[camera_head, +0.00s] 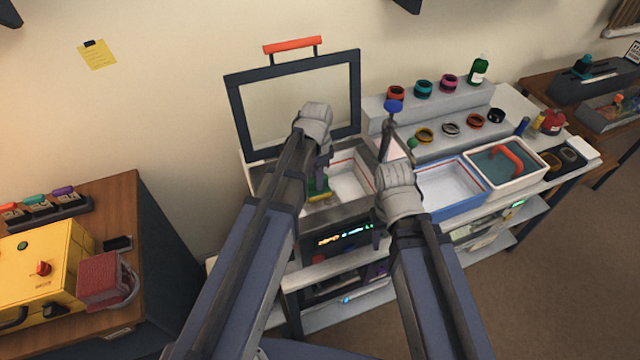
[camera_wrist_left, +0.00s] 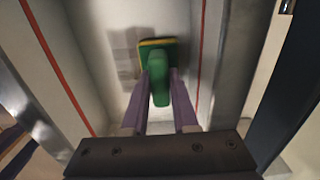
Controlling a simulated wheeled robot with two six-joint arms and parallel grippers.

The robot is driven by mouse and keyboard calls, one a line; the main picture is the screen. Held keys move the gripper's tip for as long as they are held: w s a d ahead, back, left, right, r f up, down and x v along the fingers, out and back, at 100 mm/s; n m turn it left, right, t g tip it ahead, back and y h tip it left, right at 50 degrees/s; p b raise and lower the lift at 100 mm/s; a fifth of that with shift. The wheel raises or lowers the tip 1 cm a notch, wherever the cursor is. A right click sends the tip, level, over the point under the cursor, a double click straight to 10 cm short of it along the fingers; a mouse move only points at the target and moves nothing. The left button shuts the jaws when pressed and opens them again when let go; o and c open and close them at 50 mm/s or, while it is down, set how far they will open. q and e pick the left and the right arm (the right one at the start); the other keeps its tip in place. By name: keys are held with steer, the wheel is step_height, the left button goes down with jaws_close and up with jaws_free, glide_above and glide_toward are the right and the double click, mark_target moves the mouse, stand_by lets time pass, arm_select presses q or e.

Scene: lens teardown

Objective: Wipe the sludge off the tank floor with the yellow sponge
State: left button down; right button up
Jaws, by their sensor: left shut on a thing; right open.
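The yellow sponge (camera_wrist_left: 146,42) has a green handle (camera_wrist_left: 158,85) and sits low in the tank. In the head view the sponge (camera_head: 319,197) is partly hidden by my left arm. My left gripper (camera_wrist_left: 160,74) is shut on the green handle. The tank (camera_head: 350,181) has pale walls with a red line around them. Faint grey sludge patches (camera_wrist_left: 124,54) lie on the tank floor to the left of the sponge. I cannot tell whether the sponge touches the floor. My right gripper (camera_head: 378,236) is empty and open in front of the tank, partly hidden by its wrist.
The tank's framed lid (camera_head: 238,112) stands open behind, with an orange handle (camera_head: 292,44). To the right are a blue-rimmed tray (camera_head: 450,212) and a white bin (camera_head: 528,182). Several lens rings line the grey steps (camera_head: 440,107). A blue-topped tool (camera_head: 393,106) stands near my right wrist.

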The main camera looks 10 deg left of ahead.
arm_select(q)
steer(key=shift+w+d+f, duration=0.1)
steer(key=shift+w+d, duration=0.45)
steer(key=shift+d, duration=0.3)
steer(key=shift+s, duration=0.1)
steer(key=shift+s+d, duration=0.8)
steer(key=shift+s, duration=0.25)
steer(key=shift+s+d, duration=0.35)
steer(key=shift+s, duration=0.15)
